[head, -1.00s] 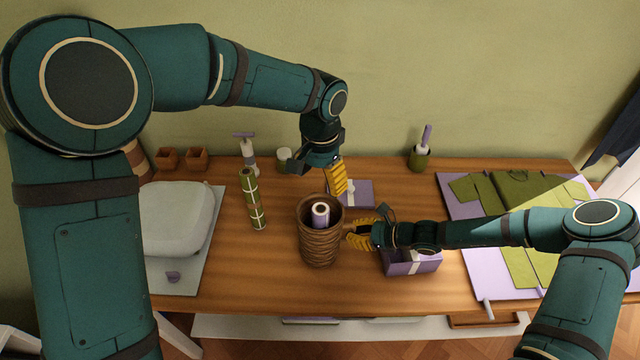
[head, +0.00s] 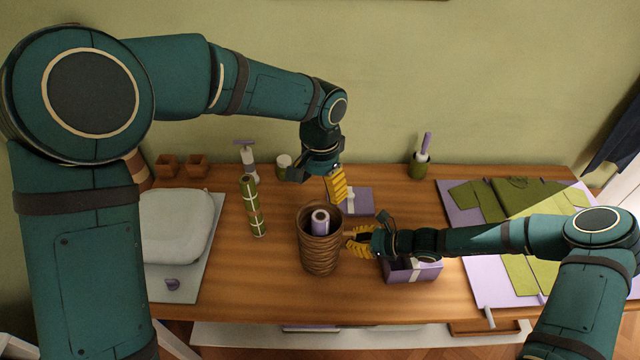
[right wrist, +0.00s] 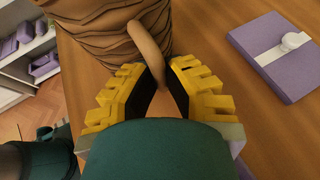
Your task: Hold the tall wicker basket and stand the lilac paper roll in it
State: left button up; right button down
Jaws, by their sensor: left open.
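The tall wicker basket (head: 321,257) stands upright on the wooden table, and its side shows in the right wrist view (right wrist: 95,30). The lilac paper roll (head: 320,222) stands inside it, close to upright, with its top end showing and its lower part hidden by the wall. My right gripper (head: 348,238) is at the basket's right side; in the right wrist view its yellow fingers (right wrist: 161,80) are closed around the basket's curved handle (right wrist: 147,42). My left gripper (head: 336,187) is open and empty, above and behind the basket, apart from the roll.
A green wrapped roll (head: 252,207) stands left of the basket. A flat lilac box (head: 358,201) lies behind it, and a lilac gift box (head: 414,272) is under my right arm.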

jog(key=c, duration=1)
grip_release()
jog(key=v, duration=1.2)
